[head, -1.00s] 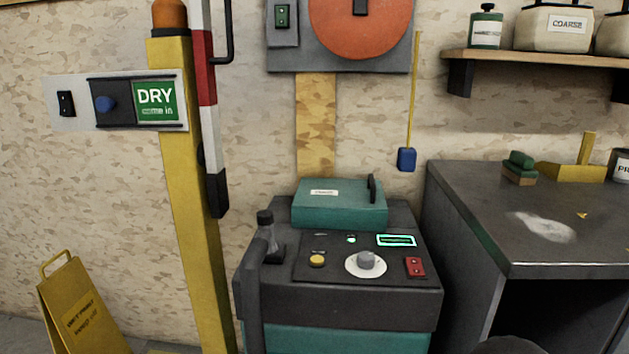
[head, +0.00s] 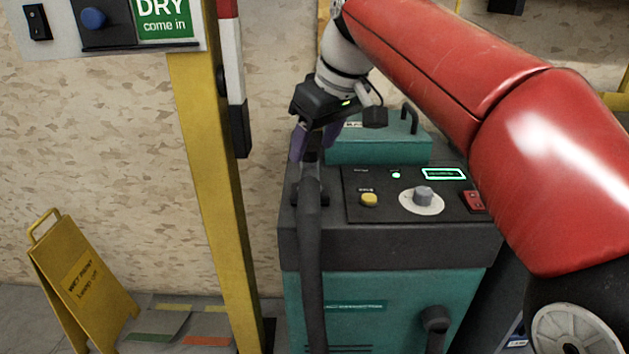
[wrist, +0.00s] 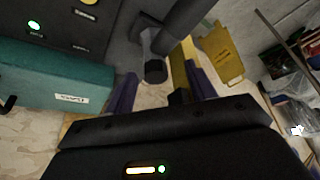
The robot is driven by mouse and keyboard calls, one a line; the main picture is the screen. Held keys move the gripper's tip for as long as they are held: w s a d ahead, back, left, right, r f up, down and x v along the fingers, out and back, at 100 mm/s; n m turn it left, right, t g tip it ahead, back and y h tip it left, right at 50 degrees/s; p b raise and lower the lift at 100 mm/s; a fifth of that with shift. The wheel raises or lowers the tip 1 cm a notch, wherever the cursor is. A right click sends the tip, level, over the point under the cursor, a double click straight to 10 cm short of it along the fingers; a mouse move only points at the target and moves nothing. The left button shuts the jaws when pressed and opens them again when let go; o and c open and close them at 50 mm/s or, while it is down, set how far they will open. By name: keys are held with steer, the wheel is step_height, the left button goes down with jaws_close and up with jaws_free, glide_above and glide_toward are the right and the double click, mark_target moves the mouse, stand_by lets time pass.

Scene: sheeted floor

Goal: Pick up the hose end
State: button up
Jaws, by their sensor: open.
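The hose end (wrist: 155,69) is a dark nozzle at the top of a thick dark hose (head: 313,240). It stands on the left of the teal-and-black machine (head: 390,240). My gripper (head: 313,148) is open, with its purple fingers pointing down over the hose end. In the wrist view, my gripper (wrist: 160,80) has one finger on each side of the nozzle's tip. I cannot tell whether a finger touches it.
A teal lidded box (head: 380,146) sits right behind the control panel (head: 415,195). A yellow post (head: 205,200) stands close on the left, with a striped arm (head: 233,80) hanging by it. A yellow floor sign (head: 82,285) stands farther left.

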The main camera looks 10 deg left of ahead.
mark_target(307, 167)
steer(key=x, duration=0.5)
steer(key=w+b+x, duration=0.1)
steer(key=x, duration=0.1)
steer(key=shift+f, duration=0.2)
steer(key=shift+r, duration=0.1)
jaws_close()
steer(key=shift+r, duration=0.1)
